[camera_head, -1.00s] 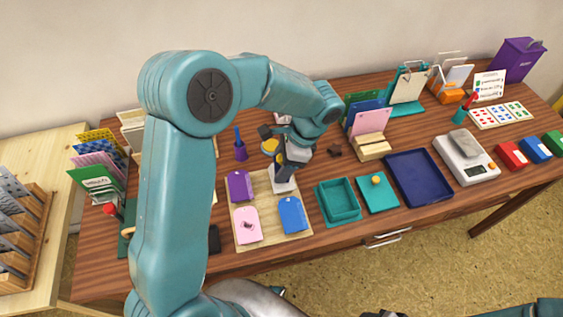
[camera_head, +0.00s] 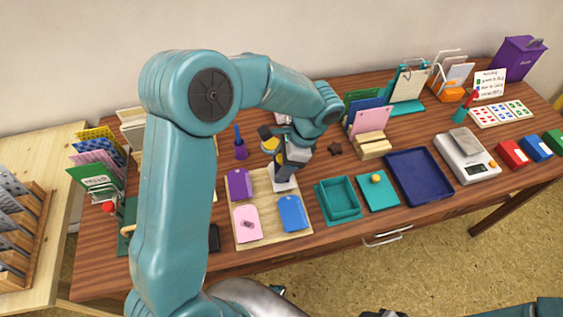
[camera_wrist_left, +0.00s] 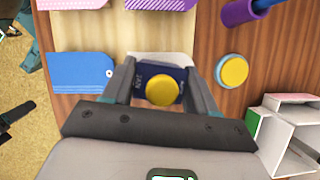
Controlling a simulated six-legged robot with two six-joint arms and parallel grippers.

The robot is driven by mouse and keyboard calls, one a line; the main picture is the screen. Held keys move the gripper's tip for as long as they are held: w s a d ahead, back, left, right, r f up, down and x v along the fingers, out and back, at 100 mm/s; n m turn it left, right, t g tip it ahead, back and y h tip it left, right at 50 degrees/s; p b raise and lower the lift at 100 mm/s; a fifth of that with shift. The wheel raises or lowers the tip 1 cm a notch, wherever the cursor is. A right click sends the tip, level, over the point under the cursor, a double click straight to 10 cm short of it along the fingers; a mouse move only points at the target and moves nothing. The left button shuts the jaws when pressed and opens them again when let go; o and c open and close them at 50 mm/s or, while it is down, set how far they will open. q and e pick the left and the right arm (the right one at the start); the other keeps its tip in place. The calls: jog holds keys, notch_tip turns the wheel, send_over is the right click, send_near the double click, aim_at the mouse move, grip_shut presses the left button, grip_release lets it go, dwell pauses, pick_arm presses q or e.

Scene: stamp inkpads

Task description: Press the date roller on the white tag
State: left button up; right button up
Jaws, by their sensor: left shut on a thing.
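The white tag (camera_head: 281,184) lies on the pale wooden board (camera_head: 247,249), beside a purple tag (camera_head: 239,184) and a blue tag (camera_head: 291,213). My left gripper (camera_head: 283,166) is over the white tag, shut on the date roller. In the left wrist view the date roller (camera_wrist_left: 143,76) is a dark blue block with a yellow round knob, between the two fingers of the gripper (camera_wrist_left: 161,83). The white tag (camera_wrist_left: 160,57) shows just past it, largely hidden. I cannot tell whether the roller touches the tag. The right gripper is not in view.
A pink tag (camera_head: 246,224) lies on the same board. A teal tray (camera_head: 337,215), a teal pad (camera_head: 379,202) and a navy tray (camera_head: 418,193) are to the right. A yellow-topped round pot (camera_wrist_left: 233,71) stands right of the fingers.

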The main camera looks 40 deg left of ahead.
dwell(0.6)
pick_arm(q)
notch_tip(320, 180, up, 7)
jog(key=p, duration=0.6)
